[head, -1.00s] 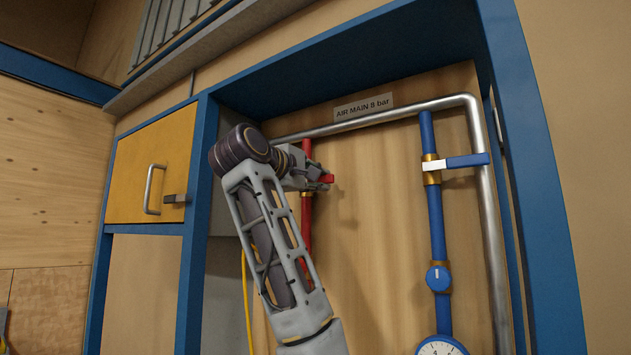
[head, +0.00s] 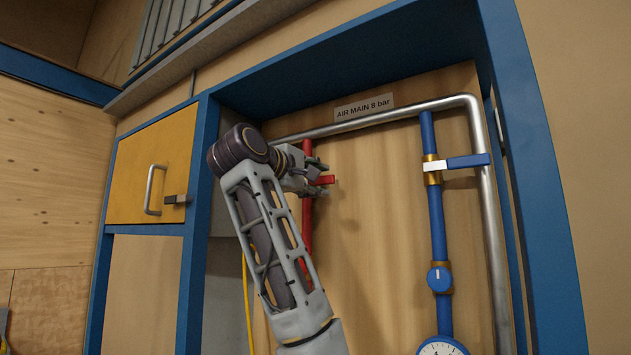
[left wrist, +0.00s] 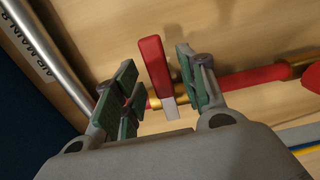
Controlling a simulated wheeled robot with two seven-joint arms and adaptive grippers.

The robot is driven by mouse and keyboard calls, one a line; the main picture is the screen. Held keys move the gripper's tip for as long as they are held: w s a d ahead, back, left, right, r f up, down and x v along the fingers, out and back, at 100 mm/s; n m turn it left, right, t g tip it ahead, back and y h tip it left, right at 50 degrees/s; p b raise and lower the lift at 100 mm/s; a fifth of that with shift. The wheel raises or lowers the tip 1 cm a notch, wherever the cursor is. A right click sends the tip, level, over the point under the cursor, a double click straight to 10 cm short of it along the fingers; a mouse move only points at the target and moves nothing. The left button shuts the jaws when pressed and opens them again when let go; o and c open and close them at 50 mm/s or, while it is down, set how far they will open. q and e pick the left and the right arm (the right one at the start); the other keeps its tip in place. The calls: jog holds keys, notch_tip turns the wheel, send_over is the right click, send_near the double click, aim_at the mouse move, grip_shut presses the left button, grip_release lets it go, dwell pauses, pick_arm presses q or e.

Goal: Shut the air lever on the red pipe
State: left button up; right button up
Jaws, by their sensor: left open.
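The red pipe (head: 307,232) runs upright on the left of the wooden panel in the head view; my left arm hides part of it. Its red lever (head: 327,180) sticks out to the right, crosswise to the pipe. The lever (left wrist: 153,62) also shows in the left wrist view, with a pale base at the brass valve. My left gripper (head: 318,178) is open at the lever, one finger above and one below. In the left wrist view its green-padded fingers stand either side of the lever, with gaps. My right gripper is out of view.
A blue pipe (head: 437,220) with a blue lever (head: 467,161), a knob (head: 438,278) and a gauge (head: 441,347) stands to the right. A grey pipe (head: 487,200) and the blue frame (head: 540,200) bound the recess. A yellow cabinet door (head: 150,165) is left.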

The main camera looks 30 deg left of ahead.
pick_arm(q)
jog(key=s, duration=1.1)
jog(key=shift+s+a, duration=0.15)
jog(key=shift+s, duration=0.2)
dwell(0.4)
